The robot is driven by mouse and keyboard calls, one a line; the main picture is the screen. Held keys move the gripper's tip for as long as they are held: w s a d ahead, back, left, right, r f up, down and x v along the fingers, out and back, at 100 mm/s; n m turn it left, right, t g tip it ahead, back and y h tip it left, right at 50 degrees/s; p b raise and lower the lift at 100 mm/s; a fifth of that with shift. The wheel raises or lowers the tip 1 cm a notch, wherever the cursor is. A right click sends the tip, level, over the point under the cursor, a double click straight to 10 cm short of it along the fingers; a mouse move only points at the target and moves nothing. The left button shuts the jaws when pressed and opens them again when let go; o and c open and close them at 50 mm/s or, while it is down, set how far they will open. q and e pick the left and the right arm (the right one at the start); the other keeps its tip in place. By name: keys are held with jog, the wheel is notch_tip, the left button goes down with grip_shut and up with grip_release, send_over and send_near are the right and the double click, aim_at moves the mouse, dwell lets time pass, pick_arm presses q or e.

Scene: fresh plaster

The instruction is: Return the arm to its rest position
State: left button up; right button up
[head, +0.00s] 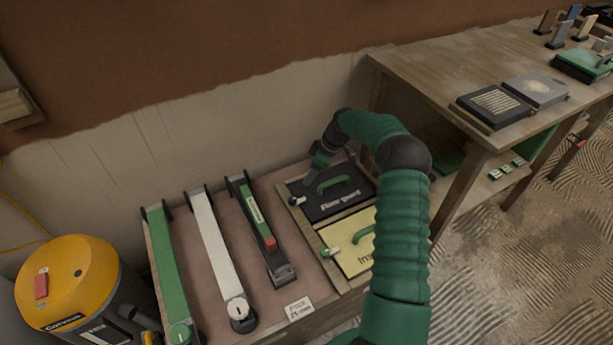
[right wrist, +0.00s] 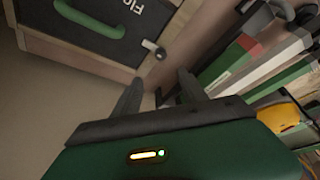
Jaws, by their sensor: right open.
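My right arm (head: 402,235), green with dark joints, rises from the bottom of the head view and bends over to the left at its top. Its gripper (head: 314,174) points down beside the black lid with a green handle (head: 345,196). In the right wrist view the two dark fingers of this gripper (right wrist: 160,92) stand apart with nothing between them. The black lid (right wrist: 90,38) and its small latch knob (right wrist: 154,47) are just beyond the fingertips; I cannot tell whether they touch. My left gripper is not in view.
A yellow lid (head: 352,252) adjoins the black one. Green (head: 168,265), white (head: 212,245) and dark (head: 262,232) strips lie to the left. A yellow machine (head: 75,285) stands at lower left. A wooden table (head: 440,75) stands at right, close to my arm.

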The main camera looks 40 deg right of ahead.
dwell(0.4)
jog(key=s+a+r+m+g+h, duration=0.1)
jog(key=s+a+r, duration=0.1)
jog(key=a, duration=0.9)
jog(key=s+a+r+g, duration=0.1)
jog(key=a+r, duration=0.2)
jog(key=a, duration=0.9)
jog(key=s+a+r+m+t+h, duration=0.1)
jog(key=s+a+m, duration=0.1)
jog(key=s+a, duration=0.55)
jog(key=s+a+m, duration=0.3)
jog(key=s+a, duration=0.2)
jog(key=s, duration=0.5)
notch_tip(320, 180, up, 29)
jog(key=w+p, duration=0.1)
jog(key=p, duration=2.7)
jog(key=shift+d+f, duration=0.2)
jog(key=shift+d, duration=0.2)
